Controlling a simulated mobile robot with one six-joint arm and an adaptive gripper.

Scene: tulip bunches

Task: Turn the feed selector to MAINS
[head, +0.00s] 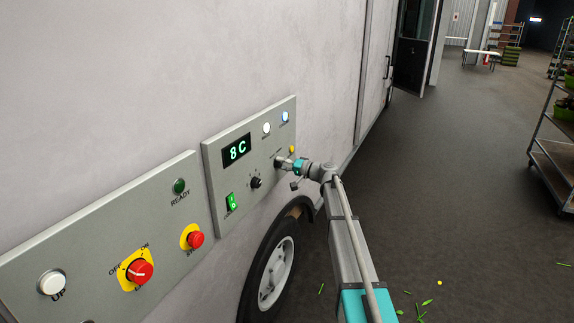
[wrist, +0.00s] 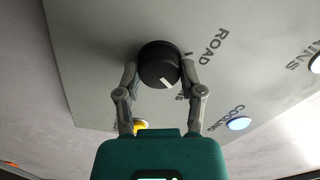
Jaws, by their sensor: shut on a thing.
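The feed selector is a round black knob (wrist: 158,58) with a white pointer mark. My gripper (wrist: 160,76) has one finger on each side of the knob and is shut on it. The pointer aims down and slightly right in the wrist view, away from the ROAD lettering (wrist: 213,45). Another label by the right finger is mostly hidden; only its end letters show. In the head view my gripper (head: 284,163) is at the right part of the grey control panel (head: 219,175), and it hides the selector there.
The panel also carries an 8C display (head: 237,150), a green switch (head: 232,202), another black dial (head: 256,183) and a blue lamp (head: 285,116). A second panel with a red emergency-style knob (head: 139,273) is at left. A wheel (head: 272,272) is below; open floor lies right.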

